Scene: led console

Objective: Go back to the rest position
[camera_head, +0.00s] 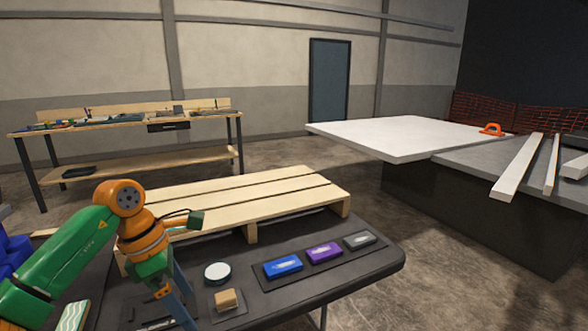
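My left arm, green and orange, comes in from the left over the dark table (372,268). Its gripper (172,305) points down near the table's front left part. The fingers are partly hidden by the wrist, and I cannot tell whether they are open or shut. Right of it are a white round disc (217,271) and a small tan block (227,299) on a dark square base. A dark strip further right holds a blue block (283,266), a purple block (324,253) and a grey block (359,240). My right gripper is not in view.
A wooden pallet (255,195) lies behind the blocks. A wave-patterned piece (74,315) is at the lower left. A workbench (130,124) stands at the back left. A large white board (400,136) lies at the right. Bare floor shows between.

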